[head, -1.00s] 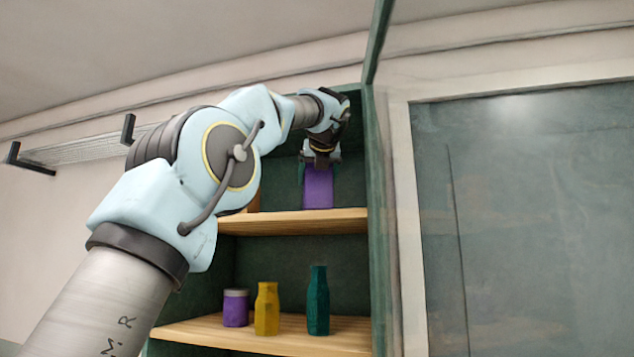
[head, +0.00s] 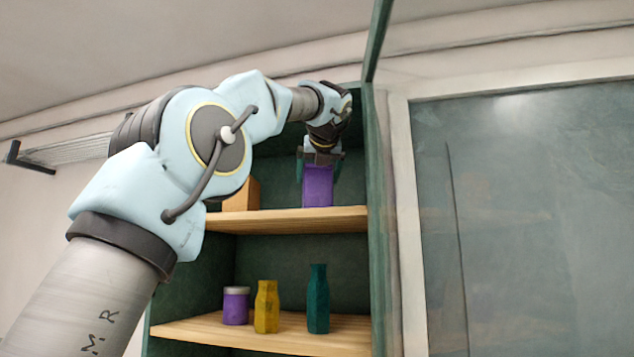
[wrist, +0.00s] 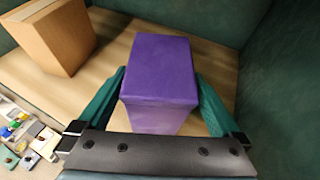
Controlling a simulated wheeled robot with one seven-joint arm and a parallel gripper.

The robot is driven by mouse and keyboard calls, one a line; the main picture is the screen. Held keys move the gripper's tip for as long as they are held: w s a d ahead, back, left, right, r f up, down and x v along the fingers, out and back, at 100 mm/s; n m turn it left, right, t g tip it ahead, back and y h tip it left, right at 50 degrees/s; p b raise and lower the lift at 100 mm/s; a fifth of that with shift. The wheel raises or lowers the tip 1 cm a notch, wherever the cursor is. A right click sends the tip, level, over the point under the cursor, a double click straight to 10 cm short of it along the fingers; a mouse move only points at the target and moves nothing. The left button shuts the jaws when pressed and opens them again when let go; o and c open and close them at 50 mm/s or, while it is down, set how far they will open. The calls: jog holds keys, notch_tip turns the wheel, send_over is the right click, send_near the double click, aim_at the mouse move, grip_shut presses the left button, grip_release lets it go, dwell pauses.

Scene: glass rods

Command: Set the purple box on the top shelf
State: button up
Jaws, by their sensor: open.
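The purple box (head: 317,188) stands upright on the top shelf (head: 290,222) of the green cabinet, toward its right side. It also shows in the wrist view (wrist: 160,80), resting on the wooden board. My gripper (head: 318,168) is at the box from above and in front, with its teal fingers on either side of it. In the wrist view the fingers (wrist: 162,108) are spread, with a gap visible beside the box on the right; contact on the left is hard to tell. The lower part of the box's near face is hidden by my gripper.
An orange-brown box (head: 242,195) stands on the same shelf to the left, also in the wrist view (wrist: 50,35). The lower shelf (head: 200,328) holds a purple jar (head: 236,306), a yellow bottle (head: 266,307) and a teal bottle (head: 318,300). The cabinet's right wall (wrist: 275,90) is close.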

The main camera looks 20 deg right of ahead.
jog(key=b+v, duration=0.1)
jog(key=v, duration=0.9)
